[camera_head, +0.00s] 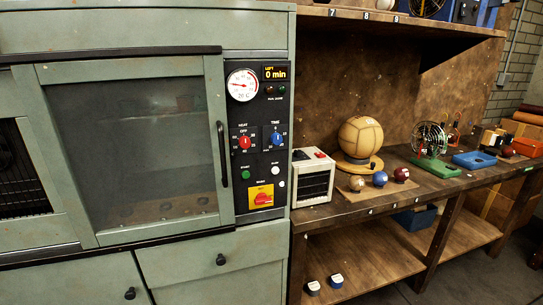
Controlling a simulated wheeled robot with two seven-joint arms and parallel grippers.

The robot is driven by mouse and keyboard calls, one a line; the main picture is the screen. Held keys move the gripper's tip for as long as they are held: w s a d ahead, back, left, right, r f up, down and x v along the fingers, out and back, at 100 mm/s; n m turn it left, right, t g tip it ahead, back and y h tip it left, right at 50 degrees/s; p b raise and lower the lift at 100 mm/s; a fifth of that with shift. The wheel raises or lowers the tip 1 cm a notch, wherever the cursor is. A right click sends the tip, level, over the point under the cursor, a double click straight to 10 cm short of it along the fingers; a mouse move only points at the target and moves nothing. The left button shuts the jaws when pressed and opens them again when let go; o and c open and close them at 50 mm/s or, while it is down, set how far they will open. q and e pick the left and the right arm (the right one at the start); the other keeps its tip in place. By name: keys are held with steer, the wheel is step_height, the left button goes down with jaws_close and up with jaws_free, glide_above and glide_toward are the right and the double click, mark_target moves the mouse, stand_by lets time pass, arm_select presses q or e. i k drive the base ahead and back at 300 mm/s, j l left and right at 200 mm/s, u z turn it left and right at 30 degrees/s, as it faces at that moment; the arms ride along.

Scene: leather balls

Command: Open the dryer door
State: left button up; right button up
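The dryer is a large grey-green cabinet (150,35) that fills the left of the head view. Its door (70,160) has a wide, dark, see-through window and a pale green frame. A vertical black bar handle (222,154) runs along the door's right edge. The door looks shut, with its right edge against the control panel. Pale round things on a brown board show dimly through the glass. The dark control panel (262,160) has a dial gauge, a display reading 0 min, a red and a blue knob, and a red switch on yellow. Neither gripper is in view.
Drawers with black knobs (221,260) lie below the door. Right of the dryer, a wooden workbench (350,211) holds a white box (313,177), a stitched leather ball (361,137) on a stand, several small balls and a green-based device (433,164). A shelf (400,24) overhangs it.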

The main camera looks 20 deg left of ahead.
mark_target(32, 80)
steer(key=u, duration=1.6)
